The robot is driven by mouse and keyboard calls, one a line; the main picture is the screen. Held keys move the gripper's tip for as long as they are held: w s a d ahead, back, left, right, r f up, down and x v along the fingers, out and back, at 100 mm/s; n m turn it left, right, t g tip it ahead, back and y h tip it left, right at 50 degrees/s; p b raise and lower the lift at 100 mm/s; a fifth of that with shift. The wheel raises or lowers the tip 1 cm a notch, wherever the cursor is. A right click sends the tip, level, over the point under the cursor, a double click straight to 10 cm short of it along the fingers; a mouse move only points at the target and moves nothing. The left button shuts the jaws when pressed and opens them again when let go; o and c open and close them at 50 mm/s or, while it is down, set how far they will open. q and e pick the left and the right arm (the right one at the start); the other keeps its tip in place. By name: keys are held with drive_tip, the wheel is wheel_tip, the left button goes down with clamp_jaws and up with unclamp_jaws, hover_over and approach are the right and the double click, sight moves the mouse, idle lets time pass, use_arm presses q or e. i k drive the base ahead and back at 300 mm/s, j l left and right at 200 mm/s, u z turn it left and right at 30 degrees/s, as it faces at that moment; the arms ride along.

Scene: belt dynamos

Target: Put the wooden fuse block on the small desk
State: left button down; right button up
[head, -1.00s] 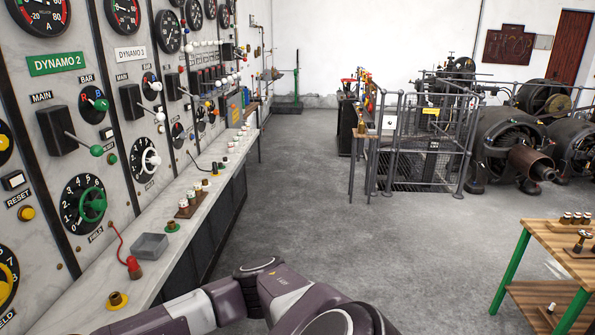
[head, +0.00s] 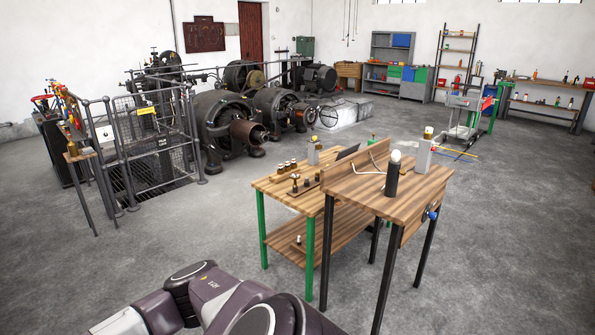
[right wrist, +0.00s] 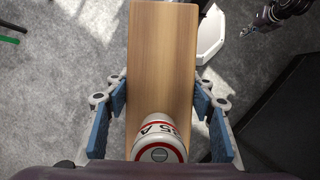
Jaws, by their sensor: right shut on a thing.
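In the right wrist view my right gripper (right wrist: 160,98) is shut on the wooden fuse block (right wrist: 160,50), its blue pads on either side of the long board. A white fuse (right wrist: 160,137) with a red band and "35 A" lettering is on the block's near end. In the head view a small wooden desk (head: 425,190) with black legs and a raised back board stands right of centre. Neither the block nor my right gripper shows there. A dark jointed gripper, seemingly my left (right wrist: 268,18), shows at the top right of the wrist view; its jaw state is unclear.
On the desk are a black holder with a white bulb (head: 392,175) and a grey box (head: 422,155). A green-legged bench (head: 270,183) with fuse blocks stands directly left of it. Railings (head: 155,150) enclose a pit farther left. The floor in front is open.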

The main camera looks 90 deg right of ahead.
sight(400, 180)
drive_tip(key=l+z, duration=0.2)
drive_tip(key=z, duration=0.2)
drive_tip(key=k+l+z, duration=0.1)
drive_tip(key=z, duration=0.35)
drive_tip(key=l+z, duration=0.8)
drive_tip(key=i+l+z, duration=0.15)
drive_tip(key=z, duration=0.25)
drive_tip(key=i+l+z, duration=0.2)
drive_tip(key=l+z, duration=0.25)
drive_tip(key=i+l+z, duration=0.3)
drive_tip(key=i+l, duration=0.6)
